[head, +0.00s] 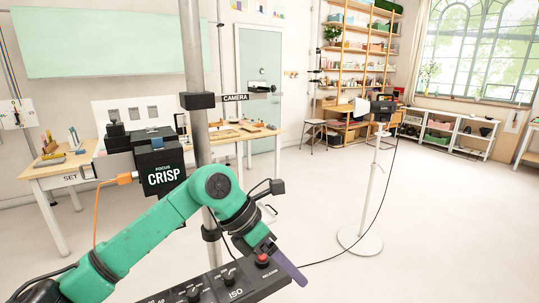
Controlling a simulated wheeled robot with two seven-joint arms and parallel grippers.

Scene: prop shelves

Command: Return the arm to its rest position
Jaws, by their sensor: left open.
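My left arm is green and reaches in from the lower left. Its left gripper (280,262) is at the bottom centre, with one purple finger showing clearly. The gripper is open. It hangs at the right end of a black control panel (240,283), close to a red button (262,259). I cannot tell whether it touches the button or panel. The other finger is not clearly seen. My right gripper is not in view.
A black box marked CRISP (160,170) stands behind the arm, by a grey pole (196,75). A wooden table (60,178) with small items is behind it. A white stand (371,185) with a round base stands right. Open floor lies at right.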

